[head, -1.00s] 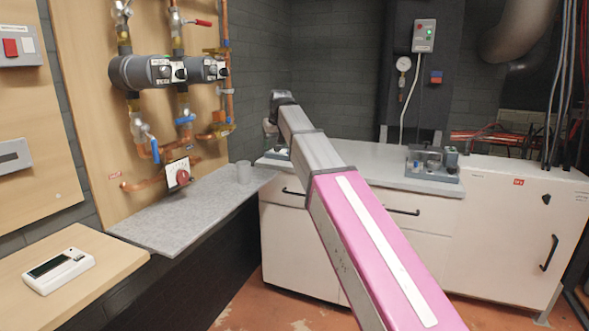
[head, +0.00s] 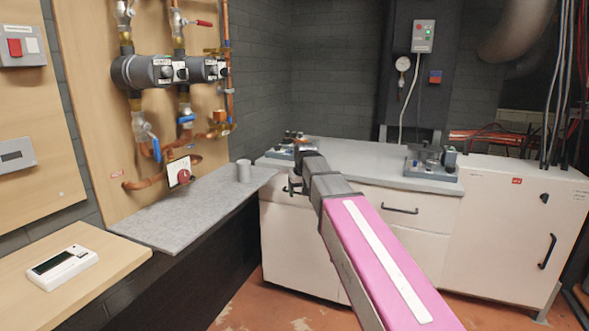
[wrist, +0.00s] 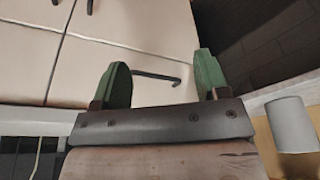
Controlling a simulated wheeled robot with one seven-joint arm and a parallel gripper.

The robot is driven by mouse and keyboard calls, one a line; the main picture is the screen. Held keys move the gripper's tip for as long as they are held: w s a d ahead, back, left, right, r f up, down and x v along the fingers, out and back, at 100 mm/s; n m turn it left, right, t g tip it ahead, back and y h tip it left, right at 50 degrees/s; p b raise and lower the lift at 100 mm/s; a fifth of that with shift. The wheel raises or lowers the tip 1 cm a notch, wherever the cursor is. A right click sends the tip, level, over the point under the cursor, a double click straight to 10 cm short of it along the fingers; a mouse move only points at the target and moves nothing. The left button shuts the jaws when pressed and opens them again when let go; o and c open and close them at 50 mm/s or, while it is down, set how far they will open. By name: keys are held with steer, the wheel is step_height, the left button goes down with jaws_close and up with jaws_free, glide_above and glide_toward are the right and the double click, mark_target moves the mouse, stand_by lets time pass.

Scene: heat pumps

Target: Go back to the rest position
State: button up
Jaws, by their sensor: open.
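My gripper (head: 295,186) is at the far end of my pink and grey arm, in front of the white cabinet (head: 293,235) and just below the edge of its worktop. In the wrist view my gripper's two green fingers (wrist: 162,82) stand wide apart with nothing between them. Behind them the wrist view shows cabinet fronts and a dark handle (wrist: 155,76).
A grey shelf (head: 190,215) with a grey cup (head: 244,171) juts out at the left of the arm. A white device (head: 62,267) lies on the wooden ledge. Pump units (head: 432,165) stand on the worktop. Orange floor (head: 290,305) shows below.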

steer(key=s+d+f+m+g, duration=0.1)
steer(key=s+d+f, duration=0.7)
steer(key=s+f, duration=0.3)
steer(key=s+d+f+m+g, duration=0.1)
steer(key=s+d+f+m, duration=0.1)
steer(key=s+d+f, duration=0.6)
steer(key=s+f, duration=0.4)
steer(key=f, duration=0.4)
steer(key=shift+d+g+h, duration=0.3)
steer(key=shift+g+h, duration=0.1)
steer(key=shift+f, duration=0.1)
